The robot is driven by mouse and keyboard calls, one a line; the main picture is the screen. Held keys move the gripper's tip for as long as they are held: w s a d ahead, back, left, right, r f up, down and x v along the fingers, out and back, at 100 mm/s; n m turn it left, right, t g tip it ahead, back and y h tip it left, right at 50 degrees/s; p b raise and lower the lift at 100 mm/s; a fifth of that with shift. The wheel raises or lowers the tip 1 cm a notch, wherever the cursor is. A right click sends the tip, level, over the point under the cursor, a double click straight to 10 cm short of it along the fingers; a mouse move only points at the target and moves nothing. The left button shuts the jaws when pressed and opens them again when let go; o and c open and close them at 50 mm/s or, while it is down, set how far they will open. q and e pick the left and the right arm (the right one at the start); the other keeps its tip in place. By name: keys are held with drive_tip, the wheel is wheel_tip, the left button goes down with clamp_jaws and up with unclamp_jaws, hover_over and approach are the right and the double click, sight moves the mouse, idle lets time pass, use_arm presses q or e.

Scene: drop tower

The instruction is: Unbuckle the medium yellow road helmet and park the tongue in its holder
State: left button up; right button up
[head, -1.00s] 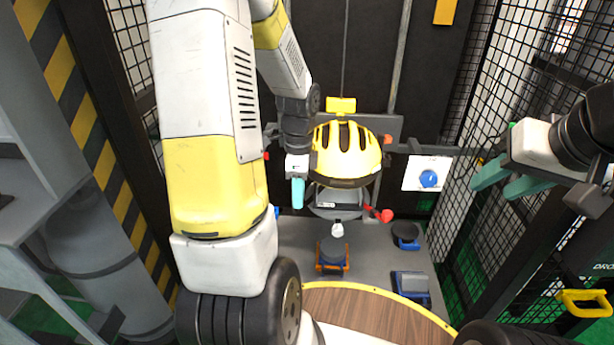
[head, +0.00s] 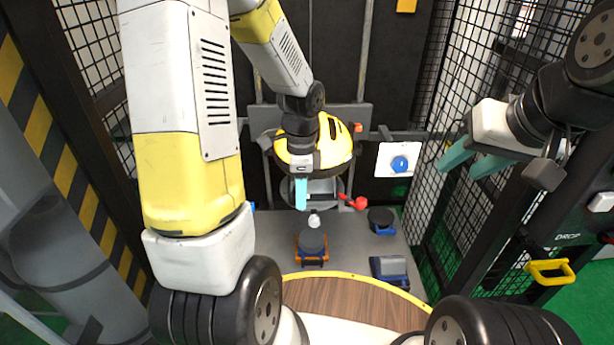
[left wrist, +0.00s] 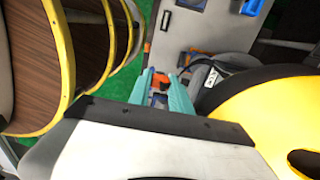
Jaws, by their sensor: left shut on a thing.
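The yellow road helmet (head: 338,150) sits with its dark rim on a grey head-like stand (head: 325,187) at the back; it also fills the right of the left wrist view (left wrist: 270,112). My left gripper (head: 301,194) is in front of the helmet's left side, pointing down, its fingers close together. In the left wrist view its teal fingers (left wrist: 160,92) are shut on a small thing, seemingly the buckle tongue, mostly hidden. A dark strap (left wrist: 205,66) runs near the fingertips. I cannot tell whether the buckle is fastened. My right gripper (head: 480,156) is open and empty, far right.
Below the helmet stands a dark round pad (head: 312,241) on an orange base with a white piece (head: 315,221). Wire mesh walls flank the bay; a wooden disc (head: 345,300) lies in front.

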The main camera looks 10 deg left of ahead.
use_arm(q)
drive_tip(key=shift+w+d+r, duration=0.5)
drive_tip(key=shift+w+d, duration=1.9)
drive_tip(key=shift+d, duration=2.05)
drive_tip(key=shift+w+d+r, duration=0.5)
drive_tip(key=shift+w+d, duration=1.85)
drive_tip(key=shift+d, duration=2.05)
drive_tip(key=shift+w+r, duration=4.25)
drive_tip(key=shift+w, duration=0.4)
drive_tip(key=shift+w+a+f, duration=0.1)
drive_tip(key=shift+w+a, duration=0.25)
drive_tip(key=shift+a, duration=0.6)
drive_tip(key=shift+w+a+f, duration=0.1)
drive_tip(key=shift+w+a, duration=0.3)
drive_tip(key=shift+a, duration=0.55)
drive_tip(key=shift+w+a, duration=0.35)
drive_tip(key=shift+a, duration=0.6)
drive_tip(key=shift+f, duration=0.5)
drive_tip(key=shift+s+f, duration=0.15)
drive_tip(key=shift+f, duration=1.05)
drive_tip(key=shift+f, duration=0.15)
